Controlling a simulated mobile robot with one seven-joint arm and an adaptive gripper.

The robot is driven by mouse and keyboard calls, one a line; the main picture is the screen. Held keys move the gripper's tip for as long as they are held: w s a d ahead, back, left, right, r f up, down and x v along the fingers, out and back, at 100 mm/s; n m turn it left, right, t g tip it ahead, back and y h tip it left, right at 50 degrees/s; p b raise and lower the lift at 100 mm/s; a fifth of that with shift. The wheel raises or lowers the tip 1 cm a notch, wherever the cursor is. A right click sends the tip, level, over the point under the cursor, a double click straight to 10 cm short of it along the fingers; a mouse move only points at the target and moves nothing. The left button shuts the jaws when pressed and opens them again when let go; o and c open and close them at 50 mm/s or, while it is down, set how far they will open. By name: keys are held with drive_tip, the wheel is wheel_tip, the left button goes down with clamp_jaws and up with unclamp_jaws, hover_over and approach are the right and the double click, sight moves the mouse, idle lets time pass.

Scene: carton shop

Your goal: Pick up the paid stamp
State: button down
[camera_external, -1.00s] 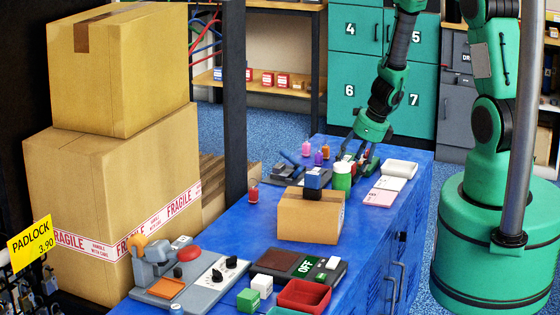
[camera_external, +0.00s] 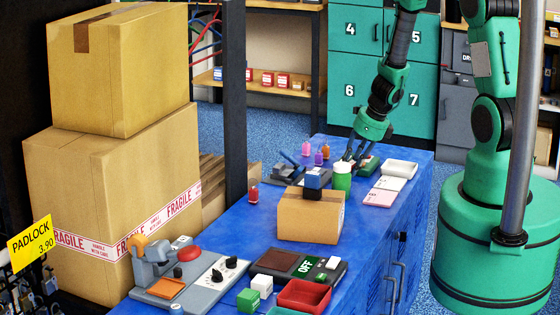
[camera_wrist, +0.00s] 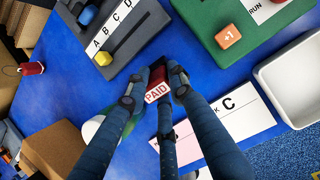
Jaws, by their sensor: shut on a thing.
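The paid stamp (camera_wrist: 157,92) is a small red block with a white face lettered PAID in the wrist view. My gripper (camera_wrist: 160,80) has its three dark fingers closed around it. In the external view my gripper (camera_external: 356,158) points down over the far part of the blue table, its fingers drawn together. The stamp cannot be made out there, behind the fingers and the green-and-white cylinder (camera_external: 342,177). I cannot tell whether the stamp touches the table.
White and pink cards (camera_external: 384,191) and a white tray (camera_external: 400,168) lie right of my gripper. A grey slider panel (camera_wrist: 140,45) and a green +1 device (camera_wrist: 212,22) are close by. A cardboard box (camera_external: 311,215) stands nearer the camera.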

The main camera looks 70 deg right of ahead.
sight(350, 161)
wheel_tip(350, 161, up, 3)
drive_tip(key=shift+f+p, duration=0.1)
drive_tip(key=shift+p, duration=0.5)
drive_tip(key=shift+s+a+r, duration=0.1)
drive_tip(key=shift+s+r, duration=0.05)
drive_tip(key=shift+r, duration=0.05)
drive_tip(key=s+a+r, duration=0.1)
drive_tip(key=s+a, duration=0.8)
drive_tip(key=s, duration=0.3)
drive_tip(key=shift+s+a+r+b, duration=0.15)
drive_tip(key=shift+a+b, duration=0.2)
drive_tip(key=shift+b, duration=0.1)
